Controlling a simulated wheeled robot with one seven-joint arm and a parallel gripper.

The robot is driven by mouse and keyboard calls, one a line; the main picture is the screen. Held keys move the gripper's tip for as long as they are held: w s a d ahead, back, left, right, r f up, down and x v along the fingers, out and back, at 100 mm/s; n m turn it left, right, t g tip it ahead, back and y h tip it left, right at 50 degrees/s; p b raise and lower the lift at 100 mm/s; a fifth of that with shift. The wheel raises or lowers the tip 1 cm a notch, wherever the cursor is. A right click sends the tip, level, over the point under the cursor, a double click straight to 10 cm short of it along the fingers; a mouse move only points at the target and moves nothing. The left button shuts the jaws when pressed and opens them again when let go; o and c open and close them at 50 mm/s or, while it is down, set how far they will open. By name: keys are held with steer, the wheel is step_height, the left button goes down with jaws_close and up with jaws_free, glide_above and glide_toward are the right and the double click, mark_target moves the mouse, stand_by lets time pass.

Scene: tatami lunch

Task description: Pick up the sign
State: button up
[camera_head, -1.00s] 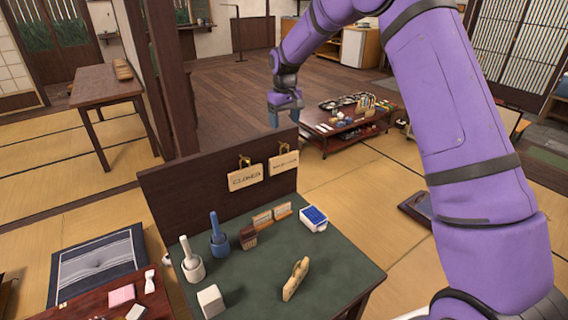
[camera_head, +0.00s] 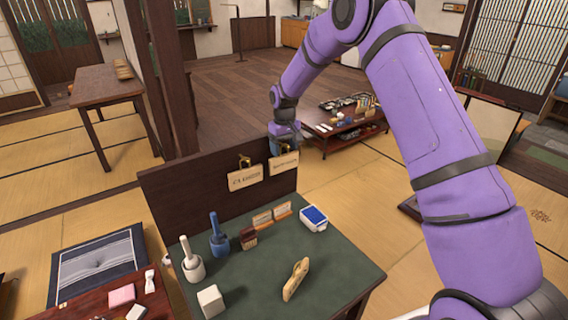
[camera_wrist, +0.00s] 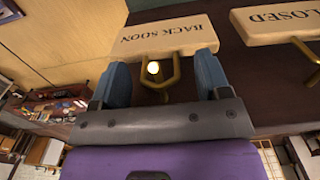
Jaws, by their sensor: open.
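Two wooden signs hang from brass hooks on the dark upright board. The left one (camera_head: 245,178) reads CLOSED in the wrist view (camera_wrist: 278,22). The right one (camera_head: 284,164) reads BACK SOON in the wrist view (camera_wrist: 170,37). My gripper (camera_head: 285,147) is at the top of the board, just above the right sign. In the wrist view my open blue fingers (camera_wrist: 161,82) stand on either side of the brass hook (camera_wrist: 160,78), with the BACK SOON sign just beyond the fingertips. Whether the fingers touch the sign is unclear.
A green-topped table (camera_head: 330,262) stands before the board (camera_head: 200,200). A low table (camera_head: 340,140) stands behind.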

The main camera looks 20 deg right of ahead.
steer(key=shift+f, duration=0.2)
steer(key=c, duration=1.2)
steer(key=shift+c, duration=0.2)
steer(key=shift+r, duration=0.15)
